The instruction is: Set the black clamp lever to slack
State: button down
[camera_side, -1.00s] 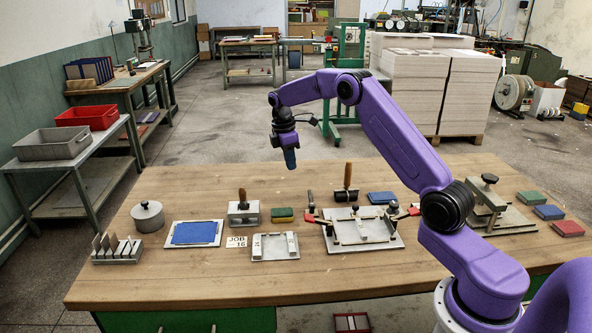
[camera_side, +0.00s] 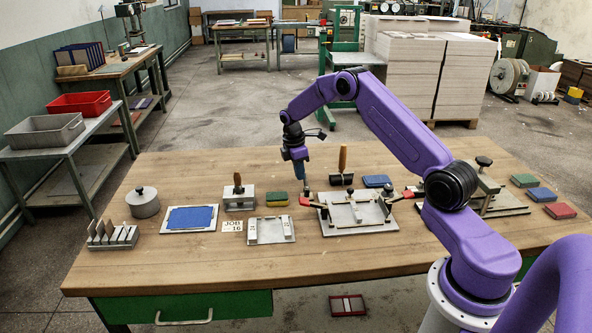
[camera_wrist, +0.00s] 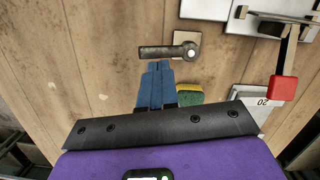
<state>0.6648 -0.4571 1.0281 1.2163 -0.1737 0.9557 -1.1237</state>
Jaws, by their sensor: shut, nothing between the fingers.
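The black clamp lever (camera_wrist: 160,52) shows in the wrist view as a dark bar with a round metal pivot at its right end, lying across the picture. In the side view it is mostly hidden beside my gripper. My gripper (camera_side: 300,182) has blue fingers and is low over the table, left of the clamping plate (camera_side: 330,232). In the wrist view the shut, empty fingertips (camera_wrist: 157,64) are just below the bar, near its middle. I cannot tell whether they touch it.
A red-handled lever (camera_wrist: 284,85) is to the right in the wrist view. A green and yellow sponge (camera_side: 278,199) lies left of my gripper. A wooden-handled roller (camera_side: 342,178) and a blue block (camera_side: 376,181) are behind the plate.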

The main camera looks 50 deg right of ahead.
jog(key=shift+s+d+m, duration=0.1)
jog(key=shift+d+m, duration=0.25)
jog(key=shift+m, duration=0.55)
jog(key=shift+s+d+m, duration=0.15)
jog(key=shift+d+m, duration=0.1)
jog(key=shift+m, duration=0.65)
jog(key=m, duration=0.2)
jog(key=s+d+m+y, duration=0.1)
jog(key=shift+m+g, duration=0.3)
jog(key=shift+m, duration=0.1)
jog(key=m, duration=0.2)
jog(key=s+m, duration=0.1)
jog(key=m, duration=0.1)
jog(key=shift+s+d+y, duration=0.2)
jog(key=shift+d+y, duration=0.1)
jog(key=shift+d, duration=0.1)
jog(key=m, duration=0.1)
jog(key=s+m, duration=0.1)
jog(key=m, duration=0.1)
jog(key=shift+s+m+y, duration=0.25)
jog(key=shift+m+y, duration=0.05)
jog(key=shift+s+d, duration=0.1)
